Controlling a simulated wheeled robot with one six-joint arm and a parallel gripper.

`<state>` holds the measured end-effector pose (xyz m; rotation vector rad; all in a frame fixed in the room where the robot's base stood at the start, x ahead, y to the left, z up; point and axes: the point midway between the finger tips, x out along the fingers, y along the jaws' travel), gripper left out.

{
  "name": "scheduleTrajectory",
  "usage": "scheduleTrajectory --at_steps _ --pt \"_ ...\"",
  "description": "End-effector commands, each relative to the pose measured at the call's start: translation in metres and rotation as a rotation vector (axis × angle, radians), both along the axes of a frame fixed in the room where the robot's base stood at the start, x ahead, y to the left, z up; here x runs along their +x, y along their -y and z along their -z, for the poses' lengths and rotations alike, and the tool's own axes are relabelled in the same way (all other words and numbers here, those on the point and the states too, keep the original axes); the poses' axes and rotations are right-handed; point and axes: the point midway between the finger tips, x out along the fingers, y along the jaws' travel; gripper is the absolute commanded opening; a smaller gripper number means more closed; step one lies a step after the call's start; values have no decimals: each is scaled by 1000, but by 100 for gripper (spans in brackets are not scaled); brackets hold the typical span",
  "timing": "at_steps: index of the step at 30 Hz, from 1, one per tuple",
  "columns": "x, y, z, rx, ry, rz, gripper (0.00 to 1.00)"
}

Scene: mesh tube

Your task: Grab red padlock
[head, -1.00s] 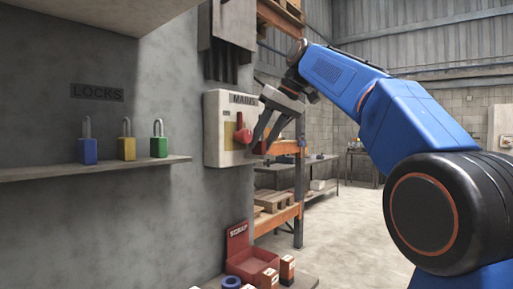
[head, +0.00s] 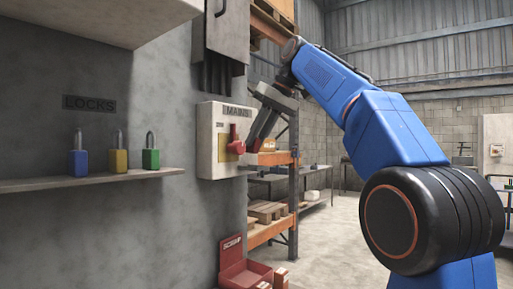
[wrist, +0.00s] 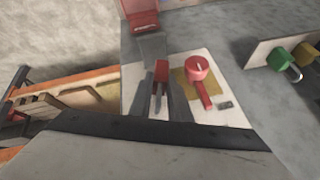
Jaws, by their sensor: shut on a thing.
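My gripper (wrist: 162,95) is shut on a small red block-like body, which looks like the red padlock (wrist: 161,71). It sits at the fingertips in the wrist view; its shackle cannot be made out. In the head view my gripper (head: 254,144) is beside the right edge of the MAINS box (head: 207,150), with a little red at its tips. The red rotary handle (wrist: 198,69) on the box lies just right of the held body in the wrist view. It also shows in the head view (head: 235,140). I cannot tell whether the held body touches the box.
Blue (head: 78,163), yellow (head: 119,161) and green (head: 151,159) padlocks stand on the wall shelf (head: 100,181) under the LOCKS sign. A red SCRAP bin (head: 240,270) is below the box. Orange racking (head: 271,231) stands behind. The floor to the right is open.

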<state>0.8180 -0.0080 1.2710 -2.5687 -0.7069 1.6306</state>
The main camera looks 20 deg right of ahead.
Motion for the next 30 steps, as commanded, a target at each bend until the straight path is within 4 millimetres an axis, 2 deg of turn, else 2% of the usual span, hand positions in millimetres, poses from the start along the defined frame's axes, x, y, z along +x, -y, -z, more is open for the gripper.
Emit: scheduleTrajectory --at_steps 6,15,30 --pt "1 0 -16 -1 2 0 0" --pt "0 0 -30 0 1 -1 0" --pt "-41 30 -30 -1 1 3 0"
